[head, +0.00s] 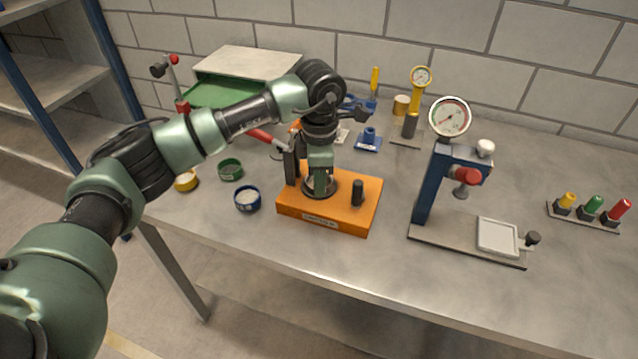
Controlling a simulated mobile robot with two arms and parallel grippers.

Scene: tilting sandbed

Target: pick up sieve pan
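My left gripper (319,184) points down over an orange box-shaped base (326,222) near the table's front edge. Its fingertips are at a round, shallow, dark-rimmed metal dish (333,190) on top of that base, which looks like the sieve pan. The gripper and wrist hide much of the dish, so I cannot tell whether the fingers touch it or how far they are apart. A black knob (358,191) stands on the base to the right of the dish. My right gripper is not in view.
Left of the base stand small blue (247,199), green (230,169) and yellow (186,181) round containers. A blue press with a gauge (450,117) stands to the right. Coloured plugs (591,207) sit at the far right. The table's front right is clear.

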